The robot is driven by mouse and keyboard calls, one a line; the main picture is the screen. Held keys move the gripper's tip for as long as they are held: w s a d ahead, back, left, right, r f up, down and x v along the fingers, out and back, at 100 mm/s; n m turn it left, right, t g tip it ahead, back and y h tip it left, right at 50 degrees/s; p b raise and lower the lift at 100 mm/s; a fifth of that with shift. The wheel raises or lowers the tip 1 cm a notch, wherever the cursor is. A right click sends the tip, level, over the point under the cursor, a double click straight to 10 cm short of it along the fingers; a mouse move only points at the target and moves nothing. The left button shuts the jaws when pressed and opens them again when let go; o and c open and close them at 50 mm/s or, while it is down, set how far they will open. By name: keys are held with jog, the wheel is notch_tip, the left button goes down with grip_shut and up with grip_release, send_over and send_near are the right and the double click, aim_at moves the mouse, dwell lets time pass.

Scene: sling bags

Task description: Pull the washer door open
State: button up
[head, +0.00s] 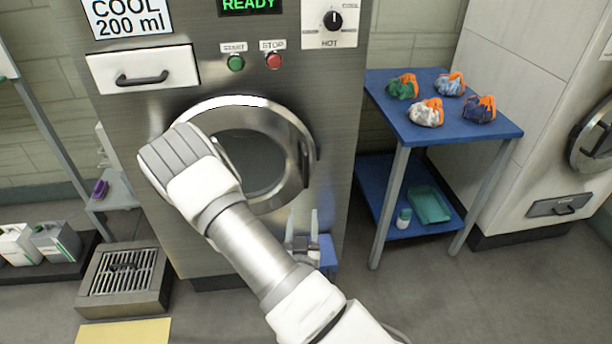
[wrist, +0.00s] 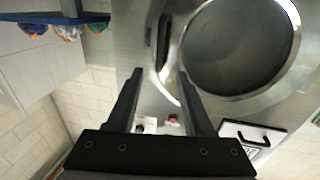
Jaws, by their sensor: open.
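The washer door (head: 215,108) is a round metal ring around dark glass, and it looks shut. Its dark, curved handle (head: 306,163) is on the right of the ring. In the wrist view, where the scene appears turned over, the door (wrist: 282,75) is at upper right and the handle (wrist: 163,42) is on its left side. My gripper (head: 302,210) is open and empty, below the handle in the head view. In the wrist view, my gripper's fingertips (wrist: 160,72) are spread on either side of the handle's line, with no visible contact. My arm hides the door's lower left.
A blue table (head: 385,95) with several coloured bags stands right of the washer. A drawer (head: 145,70), a green button (head: 236,63) and a red button (head: 273,60) are above the door. A floor grate (head: 125,270) lies at lower left. The floor at lower right is clear.

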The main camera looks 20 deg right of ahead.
aim_at(306, 175)
jog(key=b+x, duration=0.7)
jog(key=x, duration=1)
jog(key=shift+w, duration=0.15)
jog(key=shift+c, duration=0.2)
grip_shut()
dwell(0.9)
